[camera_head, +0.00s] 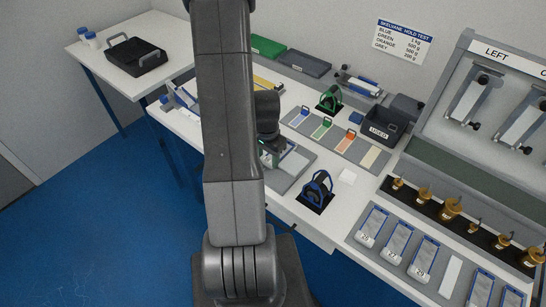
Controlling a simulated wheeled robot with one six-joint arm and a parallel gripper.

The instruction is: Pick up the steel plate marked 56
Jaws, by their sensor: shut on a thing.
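My gripper (272,152) is partly hidden behind my own arm, left of the picture's middle, low over a grey pad (297,165) on the bench. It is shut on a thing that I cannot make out. Several blue-edged plates with pale faces lie in a row at the lower right, among them a left one (373,224), a middle one (398,238) and a right one (424,256). Their labels are too small to read surely, so I cannot tell which plate is marked 56. A plain white strip (451,276) lies in the same row.
Brass weights (449,209) stand on a dark strip behind the plates. A blue-handled clamp (317,188) and a green one (329,99) stand on dark squares. A dark bin (385,127) and a rack of testers (470,98) are at the right. A black tray (136,58) is on the left table.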

